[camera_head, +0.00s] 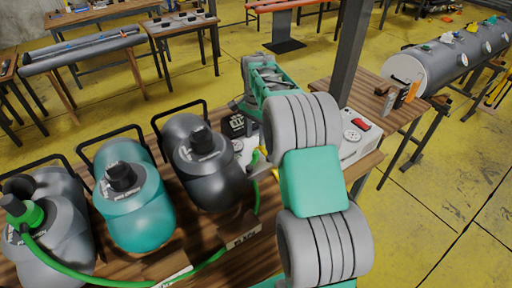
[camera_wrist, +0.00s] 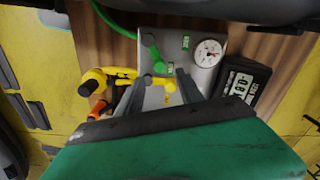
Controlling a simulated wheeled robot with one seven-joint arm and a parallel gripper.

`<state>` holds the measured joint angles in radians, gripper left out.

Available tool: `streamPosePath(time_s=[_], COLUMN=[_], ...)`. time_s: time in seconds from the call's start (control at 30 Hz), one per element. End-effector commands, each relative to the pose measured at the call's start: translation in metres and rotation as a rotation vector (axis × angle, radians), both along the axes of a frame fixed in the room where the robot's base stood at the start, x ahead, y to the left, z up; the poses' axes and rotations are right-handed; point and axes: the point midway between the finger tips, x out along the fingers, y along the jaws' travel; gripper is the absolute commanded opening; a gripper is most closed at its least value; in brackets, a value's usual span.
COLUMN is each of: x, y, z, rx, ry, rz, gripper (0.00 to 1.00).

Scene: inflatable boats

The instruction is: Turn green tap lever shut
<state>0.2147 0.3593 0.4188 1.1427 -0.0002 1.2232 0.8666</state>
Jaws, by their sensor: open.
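In the wrist view, a grey panel (camera_wrist: 203,78) carries a green tap lever (camera_wrist: 152,48) at the end of a green hose (camera_wrist: 115,20). A yellow tap (camera_wrist: 160,82) sits just below it in the picture. My gripper (camera_wrist: 161,77) is open, one finger on each side of the yellow tap, with the green lever just beyond the fingertips. I cannot tell whether the fingers touch either tap. In the head view, the green fitting (camera_head: 256,160) shows small beside my arm, which hides my gripper and most of the panel.
A round gauge (camera_wrist: 207,53) and a black display box (camera_wrist: 243,82) are right of the lever. A yellow tool (camera_wrist: 96,84) lies left. Grey (camera_head: 210,160) and teal (camera_head: 133,205) cylinders stand on the wooden bench. A box with a red switch (camera_head: 361,124) is right of my arm.

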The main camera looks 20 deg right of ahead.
Motion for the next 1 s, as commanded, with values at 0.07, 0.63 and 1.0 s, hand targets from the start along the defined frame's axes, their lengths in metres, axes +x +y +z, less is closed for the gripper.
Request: streamPosePath(time_s=[0.07, 0.63, 1.0], x=[-0.002, -0.001, -0.001], y=[0.000, -0.001, -0.001], z=[-0.011, -0.070, -0.070], rx=[0.001, -0.001, -0.001], ry=[0.005, -0.003, -0.003], rz=[0.000, 0.001, 0.002], gripper=[0.44, 0.44, 0.18])
